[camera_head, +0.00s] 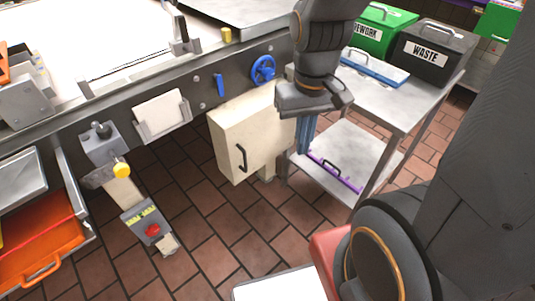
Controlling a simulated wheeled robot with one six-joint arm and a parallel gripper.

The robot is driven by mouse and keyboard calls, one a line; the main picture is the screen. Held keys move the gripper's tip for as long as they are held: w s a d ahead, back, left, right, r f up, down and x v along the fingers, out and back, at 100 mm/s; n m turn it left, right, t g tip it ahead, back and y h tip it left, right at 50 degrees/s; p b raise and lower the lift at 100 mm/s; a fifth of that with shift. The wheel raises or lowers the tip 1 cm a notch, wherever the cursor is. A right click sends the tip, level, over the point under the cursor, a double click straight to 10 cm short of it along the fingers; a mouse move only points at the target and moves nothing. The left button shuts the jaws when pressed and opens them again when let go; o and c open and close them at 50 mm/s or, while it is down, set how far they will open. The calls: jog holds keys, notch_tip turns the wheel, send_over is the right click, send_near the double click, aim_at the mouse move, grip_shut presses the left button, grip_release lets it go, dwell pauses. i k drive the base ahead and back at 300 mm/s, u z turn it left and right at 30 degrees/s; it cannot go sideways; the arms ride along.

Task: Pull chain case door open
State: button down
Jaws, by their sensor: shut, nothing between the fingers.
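The chain case (262,125) is a cream box under the front rail of the machine, near the middle of the view. Its door (226,148) is the flat cream face towards the left, and it looks closed against the box. A black bar handle (242,158) stands upright near the door's right edge. My gripper (304,149) points down to the right of the case, with narrow blue fingers. It is shut and empty, apart from the handle. It hides part of the case's right end, and whether it touches the case cannot be told.
A steel cart (400,106) with a black waste bin (432,52) and a green rework bin (378,30) stands at the right. A blue handwheel (263,69) sits above the case. A control post with a red button (153,231) is at left. The tiled floor before the door is clear.

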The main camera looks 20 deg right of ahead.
aim_at(253, 142)
jog(key=z, duration=1.6)
jog(key=k, duration=1.15)
jog(key=u, duration=1.3)
